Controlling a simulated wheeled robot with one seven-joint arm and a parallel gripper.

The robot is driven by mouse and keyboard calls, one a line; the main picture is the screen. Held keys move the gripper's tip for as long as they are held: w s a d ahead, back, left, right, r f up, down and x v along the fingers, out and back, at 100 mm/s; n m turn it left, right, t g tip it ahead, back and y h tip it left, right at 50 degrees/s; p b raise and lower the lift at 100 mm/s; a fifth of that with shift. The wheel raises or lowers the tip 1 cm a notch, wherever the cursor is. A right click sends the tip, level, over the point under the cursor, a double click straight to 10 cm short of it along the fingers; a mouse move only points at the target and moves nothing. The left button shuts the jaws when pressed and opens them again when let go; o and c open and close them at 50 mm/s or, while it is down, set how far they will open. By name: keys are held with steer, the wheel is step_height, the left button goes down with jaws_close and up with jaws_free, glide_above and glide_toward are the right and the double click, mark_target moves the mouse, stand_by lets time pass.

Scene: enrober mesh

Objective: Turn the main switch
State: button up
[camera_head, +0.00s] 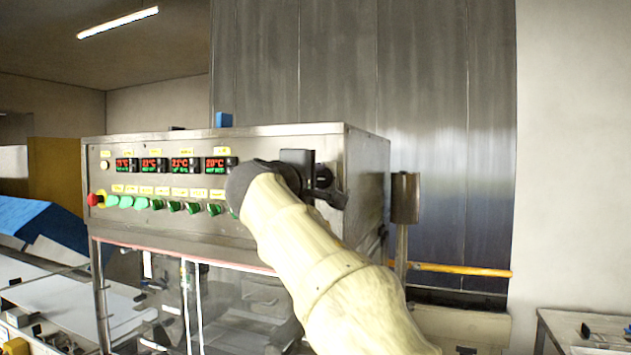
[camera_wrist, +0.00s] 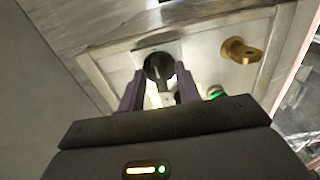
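The main switch, a round black knob (camera_wrist: 158,66), shows in the wrist view on the pale metal panel, with a pale yellowish patch below it. My gripper (camera_wrist: 159,80) has its two dark fingers apart, one on each side of the knob. The fingertips are close to the knob's sides; I cannot tell whether they touch it. In the head view my pale arm and dark wrist reach to the right part of the control panel (camera_head: 170,223) and hide the switch there.
A brass-coloured knob (camera_wrist: 240,50) sticks out right of the switch in the wrist view. The panel carries a red emergency button (camera_head: 94,199), a row of green knobs (camera_head: 174,206) and red temperature displays (camera_head: 183,163). An orange bar (camera_head: 462,269) runs right of the machine.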

steer(key=b+v, duration=0.4)
steer(key=v, duration=1.3)
steer(key=shift+s+b, duration=0.2)
steer(key=shift+b, duration=0.15)
